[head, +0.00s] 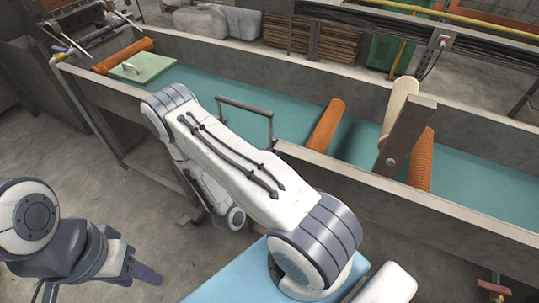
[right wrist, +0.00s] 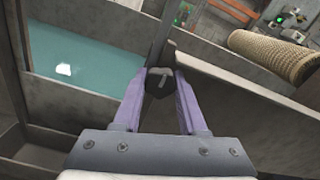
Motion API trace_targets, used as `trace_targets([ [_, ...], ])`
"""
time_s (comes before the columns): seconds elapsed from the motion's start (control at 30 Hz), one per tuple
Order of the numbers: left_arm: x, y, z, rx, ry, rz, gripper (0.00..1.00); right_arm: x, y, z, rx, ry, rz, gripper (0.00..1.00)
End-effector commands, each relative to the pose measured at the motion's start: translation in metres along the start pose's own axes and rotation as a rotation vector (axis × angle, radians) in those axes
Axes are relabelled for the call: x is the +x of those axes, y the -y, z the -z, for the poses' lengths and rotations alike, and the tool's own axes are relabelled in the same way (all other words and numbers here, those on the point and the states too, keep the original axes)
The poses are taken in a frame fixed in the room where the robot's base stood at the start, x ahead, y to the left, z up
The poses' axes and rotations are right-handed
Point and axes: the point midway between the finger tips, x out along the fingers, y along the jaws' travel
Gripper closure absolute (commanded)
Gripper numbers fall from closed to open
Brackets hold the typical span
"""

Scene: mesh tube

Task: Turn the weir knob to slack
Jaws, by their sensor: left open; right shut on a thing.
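The weir knob (right wrist: 160,82) is a dark round knob with a lighter pointer bar, seen in the right wrist view. It sits at the foot of a thin upright grey bar (right wrist: 161,40). My right gripper (right wrist: 162,90) has its two purple fingers closed on either side of the knob. In the head view my white right arm reaches over the trough edge and hides the knob and most of that gripper. My left gripper (head: 146,274) is at the lower left, open and empty, over the floor. I cannot read any mark around the knob.
A long grey trough (head: 322,163) holds teal water (head: 205,88). Orange mesh tubes (head: 326,124) lie across it, and a pale mesh roll (right wrist: 275,55) shows in the wrist view. A green plate (head: 143,66) is at the far left. A light-blue surface (head: 235,283) is in front.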

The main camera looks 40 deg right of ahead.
Motion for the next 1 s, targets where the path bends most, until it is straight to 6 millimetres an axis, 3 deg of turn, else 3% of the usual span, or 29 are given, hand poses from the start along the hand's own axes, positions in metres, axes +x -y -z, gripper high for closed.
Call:
trace_targets([
  [0.07, 0.000, 0.000, 0.000, 0.000, 0.000, 0.000, 0.50, 0.000, 0.000, 0.000, -0.003, 0.001, -0.002, 1.00],
  [0.1, 0.000, 0.000, 0.000, 0.000, 0.000, 0.000, 0.50, 0.000, 0.000, 0.000, -0.003, 0.001, -0.002, 0.47],
  [0.17, 0.000, 0.000, 0.000, 0.000, 0.000, 0.000, 0.50, 0.000, 0.000, 0.000, -0.002, 0.001, -0.002, 0.29],
  [0.57, 0.002, 0.000, 0.000, 0.000, 0.000, 0.000, 0.50, -0.004, -0.001, 0.001, -0.001, 0.001, -0.003, 0.29],
  [1.0, 0.018, 0.001, -0.001, 0.000, 0.000, 0.000, 0.50, -0.072, -0.003, 0.001, 0.000, 0.004, -0.009, 0.29],
])
